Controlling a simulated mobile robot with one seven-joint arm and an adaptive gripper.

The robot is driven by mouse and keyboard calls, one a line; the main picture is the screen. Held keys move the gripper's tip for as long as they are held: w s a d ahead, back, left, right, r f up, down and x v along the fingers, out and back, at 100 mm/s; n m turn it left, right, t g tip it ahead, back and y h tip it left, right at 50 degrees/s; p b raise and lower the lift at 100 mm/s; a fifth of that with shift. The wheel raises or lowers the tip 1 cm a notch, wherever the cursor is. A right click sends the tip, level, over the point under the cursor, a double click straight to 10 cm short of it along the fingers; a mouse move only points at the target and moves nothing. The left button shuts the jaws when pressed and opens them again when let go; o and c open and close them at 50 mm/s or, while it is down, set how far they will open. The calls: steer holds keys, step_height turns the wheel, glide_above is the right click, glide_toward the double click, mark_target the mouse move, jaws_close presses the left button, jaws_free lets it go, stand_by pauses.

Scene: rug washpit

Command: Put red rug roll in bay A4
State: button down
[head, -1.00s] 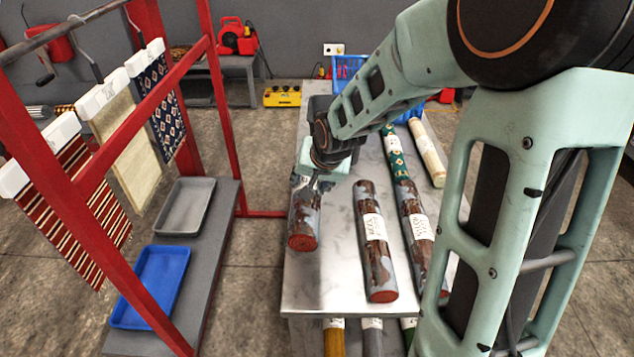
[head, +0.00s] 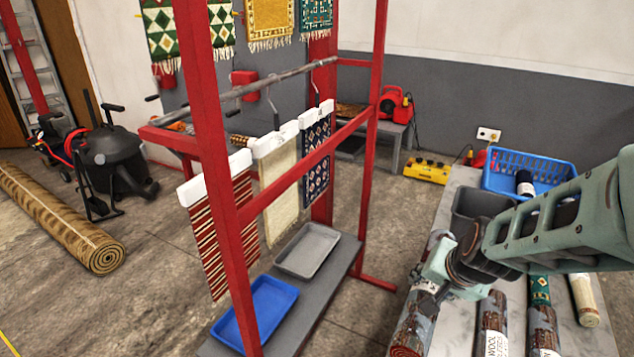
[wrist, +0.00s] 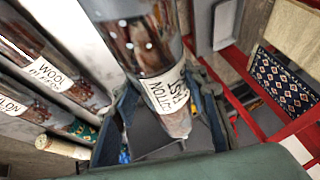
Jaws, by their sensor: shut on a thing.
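My gripper (head: 434,292) is shut on a plastic-wrapped rug roll (head: 412,325) with a red end and a mottled brown-red and blue-grey face. In the wrist view the held roll (wrist: 140,45) runs between the fingers, and its white label reads COTTON and FAST. In the head view it is at the left side of the grey table; I cannot tell whether it touches the tabletop. Two similar mottled rolls, one labelled WOOL (head: 493,325) and another (head: 543,330), lie to its right. I cannot make out any bay marked A4.
A green patterned roll (head: 540,290) and a cream roll (head: 585,300) lie farther right. A blue basket (head: 530,165) stands at the back. Left is a red rack (head: 222,150) with hanging rugs, above blue (head: 255,310) and grey (head: 307,255) trays. Open floor lies between rack and table.

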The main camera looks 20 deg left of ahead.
steer(key=d+r+p, duration=0.2)
steer(key=p, duration=0.1)
steer(key=shift+s+r+n, duration=0.3)
steer(key=shift+s+r, duration=0.05)
steer(key=d+r+n+y+p, duration=0.2)
steer(key=d+r+n+p, duration=0.1)
steer(key=r+p, duration=0.6)
steer(key=shift+s+d+r+g+p, duration=0.35)
steer(key=shift+d+p, duration=0.25)
steer(key=shift+p, duration=0.2)
